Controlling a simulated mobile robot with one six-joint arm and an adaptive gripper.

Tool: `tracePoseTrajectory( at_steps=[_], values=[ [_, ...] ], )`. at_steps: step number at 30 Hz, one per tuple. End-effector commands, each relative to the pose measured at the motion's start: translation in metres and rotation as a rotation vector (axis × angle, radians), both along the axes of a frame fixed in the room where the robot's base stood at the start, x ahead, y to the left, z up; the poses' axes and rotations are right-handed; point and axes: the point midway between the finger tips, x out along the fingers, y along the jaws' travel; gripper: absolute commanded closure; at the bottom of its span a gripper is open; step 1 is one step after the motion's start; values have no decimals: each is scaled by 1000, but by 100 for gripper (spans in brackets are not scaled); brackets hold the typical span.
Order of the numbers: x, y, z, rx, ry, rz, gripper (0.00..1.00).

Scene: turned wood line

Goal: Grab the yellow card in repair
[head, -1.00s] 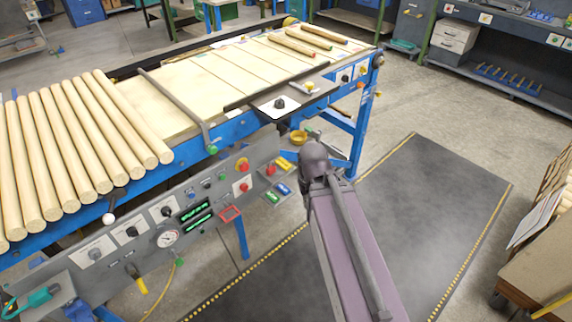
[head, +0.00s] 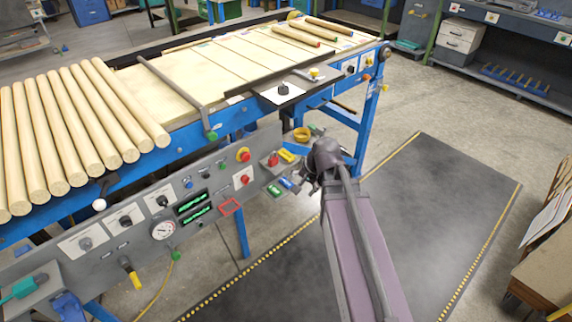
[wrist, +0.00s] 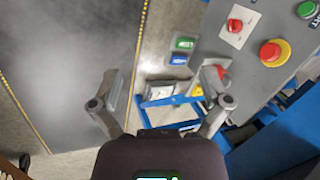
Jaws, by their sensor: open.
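A small yellow card (head: 287,156) sits in the card holder at the right end of the grey control panel, beside a red card (head: 272,160). A green card (head: 274,190) and a blue card (head: 286,183) are below them. I cannot read a repair label. In the wrist view a bit of yellow (wrist: 197,90) shows by my right finger, next to red; green (wrist: 185,44) and blue (wrist: 179,60) cards are farther up. My gripper (wrist: 160,78) is open with nothing between its fingers. In the head view my arm mostly hides it, near the cards.
The grey control panel (head: 130,225) carries knobs, a gauge and red buttons. Wood rods (head: 75,125) lie on the blue-framed conveyor above it. A yellow round dish (head: 301,134) is behind the cards. The dark floor mat (head: 440,215) is clear.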

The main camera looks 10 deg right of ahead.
Motion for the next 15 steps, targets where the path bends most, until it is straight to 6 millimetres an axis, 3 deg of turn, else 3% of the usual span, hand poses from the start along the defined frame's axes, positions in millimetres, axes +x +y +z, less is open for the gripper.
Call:
tracePoseTrajectory(
  at_steps=[1,15],
  values=[
    [12,-1,-17,49,-6,-75,3],
    [100,-17,-60,595,37,-780,3]
  ],
)
